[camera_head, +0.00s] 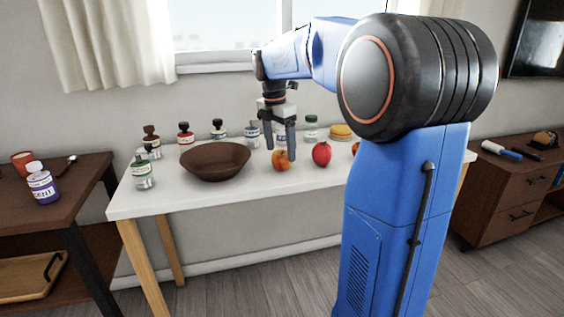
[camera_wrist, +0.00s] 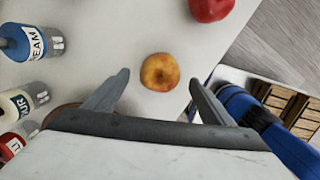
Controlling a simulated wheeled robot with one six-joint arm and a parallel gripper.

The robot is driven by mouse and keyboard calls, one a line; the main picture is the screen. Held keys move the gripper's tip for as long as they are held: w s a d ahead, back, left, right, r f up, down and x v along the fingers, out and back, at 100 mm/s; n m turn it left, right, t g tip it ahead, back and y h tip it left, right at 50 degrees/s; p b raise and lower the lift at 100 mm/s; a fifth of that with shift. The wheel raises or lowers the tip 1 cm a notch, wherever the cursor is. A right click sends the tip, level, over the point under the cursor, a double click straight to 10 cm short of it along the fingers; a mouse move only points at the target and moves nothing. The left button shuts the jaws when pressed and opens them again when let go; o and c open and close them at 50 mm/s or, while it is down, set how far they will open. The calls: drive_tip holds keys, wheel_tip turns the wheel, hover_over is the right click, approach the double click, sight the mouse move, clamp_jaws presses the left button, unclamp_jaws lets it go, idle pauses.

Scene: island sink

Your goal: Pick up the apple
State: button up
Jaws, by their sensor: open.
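A yellow-and-red apple (camera_head: 281,161) sits on the white table, to the right of the brown bowl. In the wrist view the apple (camera_wrist: 160,72) lies between the lines of the two fingers, near the fingertips. My gripper (camera_head: 280,152) points down over the apple, with its fingers open and apart. In the wrist view my gripper (camera_wrist: 159,79) holds nothing. Whether the fingertips reach down beside the apple or stay above it is hard to tell. A red round fruit (camera_head: 321,153) sits to the right of the apple; it also shows in the wrist view (camera_wrist: 210,8).
The brown bowl (camera_head: 215,161) stands left of my gripper on the white table (camera_head: 240,194). Several bottles, including a green-labelled one (camera_head: 142,172), stand around it. An orange fruit (camera_head: 355,148) is partly hidden by my arm. A yellow stacked item (camera_head: 341,131) is behind.

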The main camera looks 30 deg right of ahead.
sight(282, 153)
drive_tip(key=f, duration=0.5)
drive_tip(key=shift+d, duration=0.4)
drive_tip(key=shift+r, duration=0.1)
drive_tip(key=c, duration=1.3)
